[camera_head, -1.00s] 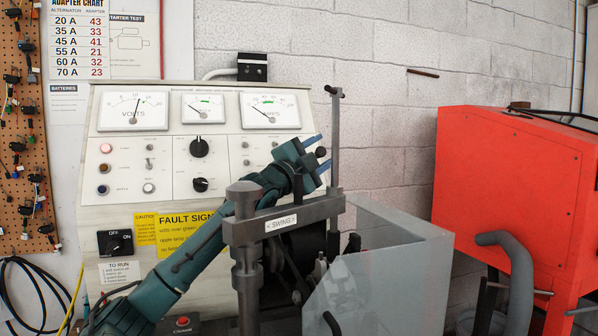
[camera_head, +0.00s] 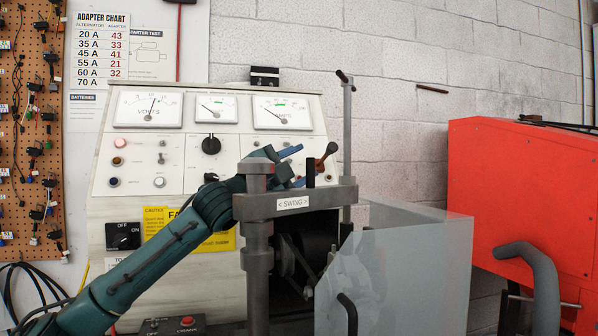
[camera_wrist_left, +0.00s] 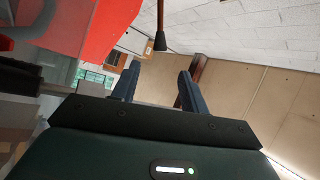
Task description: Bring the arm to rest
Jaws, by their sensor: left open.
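My left gripper (camera_head: 296,167) reaches in from the left in the head view, behind the grey clamp post (camera_head: 257,215) and above the "SWING" crossbar (camera_head: 293,204). Its blue fingers are apart and point right, with nothing seen between them. The post hides part of the wrist. In the left wrist view the two fingers (camera_wrist_left: 157,85) are also spread. A brown lever (camera_head: 325,160) with a rounded end stands just right of the fingertips; a brown bar close by the right finger shows in the wrist view (camera_wrist_left: 198,72). Contact cannot be told. My right gripper is out of view.
The test bench panel (camera_head: 140,160) with gauges and switches stands behind the arm. A tall thin post (camera_head: 347,140) and a translucent guard (camera_head: 410,270) stand right of the clamp. A red cabinet (camera_head: 515,190) is farther right. A pegboard (camera_head: 45,150) hangs at left.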

